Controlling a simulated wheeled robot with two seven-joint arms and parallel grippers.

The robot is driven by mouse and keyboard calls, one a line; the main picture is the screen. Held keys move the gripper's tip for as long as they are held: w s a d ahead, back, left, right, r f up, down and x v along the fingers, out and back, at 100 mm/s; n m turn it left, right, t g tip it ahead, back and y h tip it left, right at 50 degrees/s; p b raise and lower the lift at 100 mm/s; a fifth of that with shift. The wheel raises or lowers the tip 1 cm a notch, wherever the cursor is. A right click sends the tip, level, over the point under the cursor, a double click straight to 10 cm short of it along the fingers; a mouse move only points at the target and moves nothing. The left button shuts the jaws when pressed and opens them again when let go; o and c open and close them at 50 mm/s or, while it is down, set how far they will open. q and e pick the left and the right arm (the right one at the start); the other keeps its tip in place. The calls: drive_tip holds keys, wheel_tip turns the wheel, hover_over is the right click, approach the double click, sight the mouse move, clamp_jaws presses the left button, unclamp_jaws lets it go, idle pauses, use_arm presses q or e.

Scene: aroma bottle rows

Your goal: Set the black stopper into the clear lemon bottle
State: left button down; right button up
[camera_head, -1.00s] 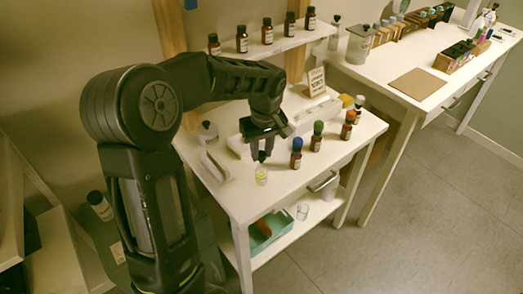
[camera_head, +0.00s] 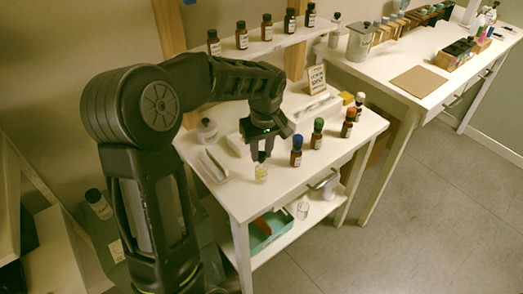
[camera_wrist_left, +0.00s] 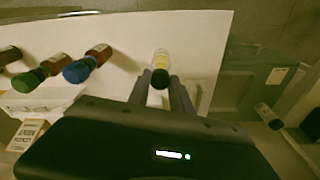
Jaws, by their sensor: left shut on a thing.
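The clear lemon bottle (camera_head: 261,174) stands upright near the front left of the small white table, with its yellow label showing. My left gripper (camera_head: 262,154) points down right above it, shut on the black stopper (camera_head: 262,157). In the left wrist view, the stopper (camera_wrist_left: 160,79) sits between the two fingertips (camera_wrist_left: 160,84), in line with the bottle (camera_wrist_left: 161,60). The stopper is at the bottle's mouth; I cannot tell how deep it sits. My right gripper is not in view.
Brown bottles with blue (camera_head: 297,143), green (camera_head: 318,126) and orange (camera_head: 350,115) caps stand to the right of the lemon bottle. A lidded jar (camera_head: 206,131) and a pale tray (camera_head: 214,166) are to the left. A shelf (camera_head: 270,43) with several brown bottles is behind.

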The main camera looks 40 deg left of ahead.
sight(262, 157)
use_arm(q)
drive_tip(key=shift+f+b, duration=0.6)
drive_tip(key=shift+f, duration=0.2)
drive_tip(key=c, duration=1.1)
unclamp_jaws()
drive_tip(key=shift+r, duration=0.1)
drive_tip(key=r, duration=0.7)
drive_tip(key=shift+s+d+r, duration=0.25)
drive_tip(key=shift+d+r, duration=0.1)
drive_tip(key=shift+d, duration=0.05)
drive_tip(key=shift+s, duration=0.1)
